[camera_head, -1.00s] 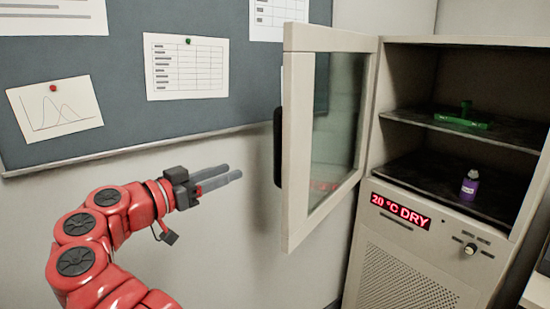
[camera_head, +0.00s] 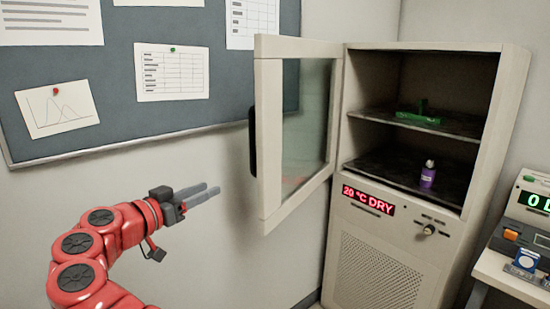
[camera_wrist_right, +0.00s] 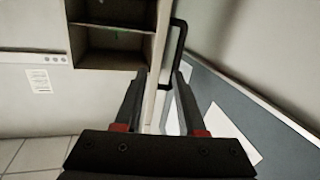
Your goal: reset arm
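My right gripper (camera_head: 212,191), on a red arm, is held in the air in front of the wall, left of the open cabinet door (camera_head: 262,150). Its two grey fingers are apart with nothing between them. The right wrist view shows the same open gap (camera_wrist_right: 160,80), with the black door handle (camera_wrist_right: 180,55) beyond the fingertips. The gripper looks apart from the handle, though the exact distance is hard to tell. My left gripper is not in view.
The drying cabinet (camera_head: 345,215) stands open, its display reading 20 °C DRY. A green item (camera_head: 418,118) is on its upper shelf and a purple bottle (camera_head: 428,176) on the lower. A device with a green display (camera_head: 535,201) is at right. A pinboard (camera_head: 115,95) covers the back wall.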

